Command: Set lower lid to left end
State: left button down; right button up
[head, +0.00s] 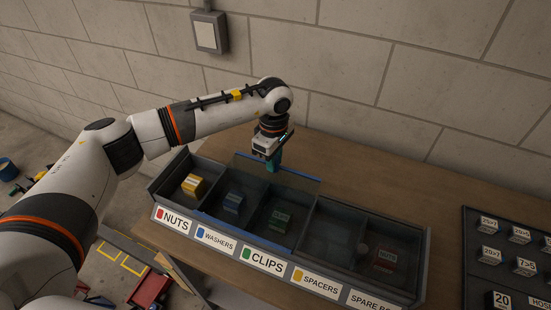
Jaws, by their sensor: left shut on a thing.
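A long grey bin tray (165,178) with several labelled compartments stands on the wooden bench. A see-through blue-edged lid (300,180) lies over the washers and clips compartments. A darker tint lies over the spacers and spare-parts compartments at the right, with a small round grey knob (362,248) there; I cannot make out this pane's edges. My left gripper (275,165) points down at the back edge of the blue-edged lid, shut on a small teal piece there. The piece's lower part and its join to the lid are hard to see. My right gripper is out of view.
A yellow box (193,186) sits in the open nuts compartment, with blue (233,202), green (280,218) and red (385,259) boxes in others. A dark rack of labelled blocks (485,245) stands at the right. A block wall rises behind; bare bench (400,190) lies between.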

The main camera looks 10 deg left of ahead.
pick_arm(q)
jog(key=a+b, duration=0.1)
jog(key=a, duration=0.3)
jog(key=w+a+b, duration=0.1)
jog(key=a+b, duration=0.1)
jog(key=a, duration=0.2)
jog(key=w+a+b, duration=0.1)
jog(key=a, duration=0.3)
jog(key=shift+w+b, duration=0.2)
jog(key=shift+b, duration=0.2)
jog(key=shift+a+r, duration=0.1)
jog(key=shift+a, duration=0.05)
jog(key=shift+w, duration=0.1)
jog(key=c, duration=1.2)
grip_release()
jog(key=shift+a, duration=0.2)
jog(key=shift+d, duration=0.1)
notch_tip(320, 180, up, 12)
jog(key=b, duration=0.2)
jog(key=shift+b, duration=0.35)
